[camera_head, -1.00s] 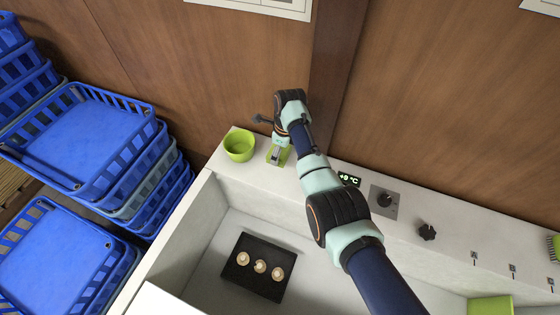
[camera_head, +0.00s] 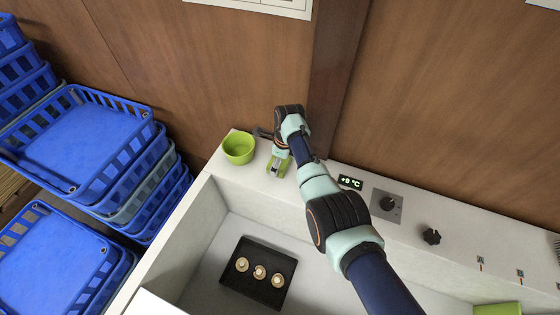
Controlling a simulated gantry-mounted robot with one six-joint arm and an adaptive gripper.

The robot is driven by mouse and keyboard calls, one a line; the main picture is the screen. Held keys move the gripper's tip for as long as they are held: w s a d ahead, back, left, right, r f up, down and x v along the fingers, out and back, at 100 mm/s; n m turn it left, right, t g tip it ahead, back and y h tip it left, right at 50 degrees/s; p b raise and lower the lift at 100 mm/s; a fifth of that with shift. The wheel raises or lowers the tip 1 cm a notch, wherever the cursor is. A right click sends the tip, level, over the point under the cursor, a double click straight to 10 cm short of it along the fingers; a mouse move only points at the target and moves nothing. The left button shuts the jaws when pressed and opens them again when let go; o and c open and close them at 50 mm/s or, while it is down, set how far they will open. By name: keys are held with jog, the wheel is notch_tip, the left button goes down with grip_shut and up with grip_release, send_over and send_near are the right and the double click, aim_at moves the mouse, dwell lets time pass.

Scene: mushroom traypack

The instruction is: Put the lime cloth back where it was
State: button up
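A small lime patch, which looks like the lime cloth (camera_head: 287,168), is at my gripper (camera_head: 278,169) on the white back ledge, just right of the lime bowl (camera_head: 238,148). My gripper points down over it and covers much of it. The fingertips are too small to tell whether they are open or shut on the cloth, and I cannot tell whether the cloth touches the ledge.
A black tray (camera_head: 232,291) with three mushrooms sits in the white basin below. Blue crates (camera_head: 85,140) are stacked at the left. Another lime item (camera_head: 497,309) is cut off at lower right.

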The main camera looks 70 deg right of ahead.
aim_at(283, 164)
notch_tip(283, 164, up, 12)
jog(key=s+p, duration=0.1)
jog(key=p, duration=0.3)
jog(key=shift+s+r, duration=0.15)
jog(key=shift+s, duration=0.1)
jog(key=shift+w, duration=0.1)
jog(key=w+a+r+n+t+h, duration=0.1)
jog(key=w+a+n, duration=0.35)
jog(key=a, duration=0.25)
jog(key=w+a+n+t, duration=0.2)
jog(key=w+a+n, duration=0.2)
jog(key=a+n, duration=0.25)
jog(key=w+a+r+n+t+h, duration=0.1)
jog(key=w+a+n, duration=0.35)
jog(key=a, duration=0.25)
jog(key=s+a+r+n+t, duration=0.2)
jog(key=a+n, duration=0.4)
jog(key=a, duration=0.3)
jog(key=s+a+r+n+t+y, duration=0.1)
jog(key=s+a+r+n+t, duration=0.2)
jog(key=a+r+n, duration=0.3)
jog(key=s+a+r+n+t+y, duration=0.1)
jog(key=s+a+r+n, duration=0.3)
jog(key=a+n, duration=0.4)
jog(key=a+t, duration=0.1)
jog(key=a, duration=0.3)
jog(key=shift+s+a+r, duration=0.15)
jog(key=shift+s+r, duration=0.05)
jog(key=shift+r, duration=0.05)
